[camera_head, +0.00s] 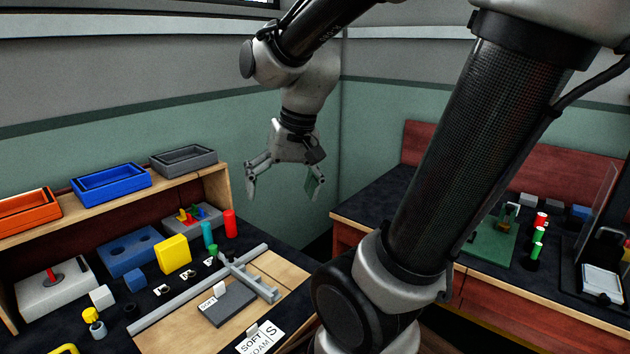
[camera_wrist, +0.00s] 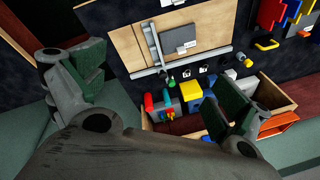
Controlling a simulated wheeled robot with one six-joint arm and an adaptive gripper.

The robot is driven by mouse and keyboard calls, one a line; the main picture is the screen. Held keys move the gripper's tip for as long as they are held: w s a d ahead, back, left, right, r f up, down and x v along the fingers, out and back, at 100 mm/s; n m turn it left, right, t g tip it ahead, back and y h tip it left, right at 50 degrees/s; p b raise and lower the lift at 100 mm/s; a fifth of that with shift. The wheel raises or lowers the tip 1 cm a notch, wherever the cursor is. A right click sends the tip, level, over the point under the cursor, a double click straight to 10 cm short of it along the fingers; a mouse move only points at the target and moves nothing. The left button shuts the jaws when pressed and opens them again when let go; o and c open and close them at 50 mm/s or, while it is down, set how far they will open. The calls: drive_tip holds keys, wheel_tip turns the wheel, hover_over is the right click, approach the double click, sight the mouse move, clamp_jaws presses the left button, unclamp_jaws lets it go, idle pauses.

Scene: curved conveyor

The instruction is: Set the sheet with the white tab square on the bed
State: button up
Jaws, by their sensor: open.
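The dark grey sheet (camera_head: 232,308) with a small white tab (camera_head: 218,289) lies flat on the light wood bed (camera_head: 285,272). It also shows in the wrist view (camera_wrist: 176,38). A grey rail (camera_head: 180,302) and a shorter crossing rail (camera_head: 252,282) border the sheet on two sides, with bare wood between. I cannot tell whether its edges are exactly parallel to the rails. My gripper (camera_head: 282,193) is open and empty, high above and behind the bench. In the wrist view, its fingers (camera_wrist: 160,78) are spread wide with nothing between them.
Behind the rail stand a yellow block (camera_head: 173,254), a blue block (camera_head: 135,281) and red (camera_head: 230,224) and teal cylinders. Bins line the shelf (camera_head: 120,210). A second bench (camera_head: 375,205) is at right.

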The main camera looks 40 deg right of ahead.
drive_tip(key=s+d+r+n+t+h, duration=0.1)
drive_tip(key=s+d+r+n, duration=0.2)
drive_tip(key=s, duration=0.3)
drive_tip(key=shift+s+d+r+n+t+h, duration=0.2)
drive_tip(key=shift+s+r+n+t+h, duration=0.1)
drive_tip(key=shift+n, duration=0.2)
